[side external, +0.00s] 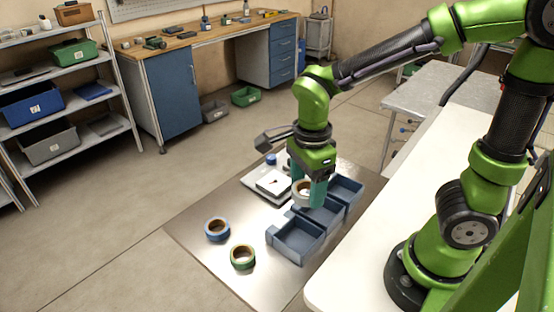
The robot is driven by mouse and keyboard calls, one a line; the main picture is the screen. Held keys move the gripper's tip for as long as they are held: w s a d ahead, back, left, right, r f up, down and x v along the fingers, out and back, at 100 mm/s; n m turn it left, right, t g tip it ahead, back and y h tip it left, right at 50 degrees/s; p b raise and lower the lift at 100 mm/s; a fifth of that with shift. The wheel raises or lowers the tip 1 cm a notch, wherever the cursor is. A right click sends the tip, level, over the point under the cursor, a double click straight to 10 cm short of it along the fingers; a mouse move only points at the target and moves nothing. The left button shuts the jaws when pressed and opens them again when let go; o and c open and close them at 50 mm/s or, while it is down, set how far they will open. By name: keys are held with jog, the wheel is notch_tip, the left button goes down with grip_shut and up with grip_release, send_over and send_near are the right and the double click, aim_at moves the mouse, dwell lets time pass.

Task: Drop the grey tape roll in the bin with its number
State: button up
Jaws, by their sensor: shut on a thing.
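My gripper (307,184) points down with its teal fingers shut on a pale grey tape roll (299,191). The roll is partly hidden by the near finger. It shows in front of the row of blue-grey open bins, over the left part of the middle bin (325,217); its exact height cannot be told. The near bin (297,249) is empty as far as I see. The far bin (347,187) is partly hidden by my gripper. No number can be read on the bins or the roll.
A blue tape roll (217,229) and a green tape roll (242,257) lie on the metal sheet (190,222), left of the bins. A flat white device (258,191) with a pale square on top sits behind them. A small blue object (271,159) is at the back.

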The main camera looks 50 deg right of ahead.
jog(key=shift+f, duration=2.65)
jog(key=o, duration=1.2)
jog(key=shift+r, duration=0.1)
notch_tip(320, 180, up, 17)
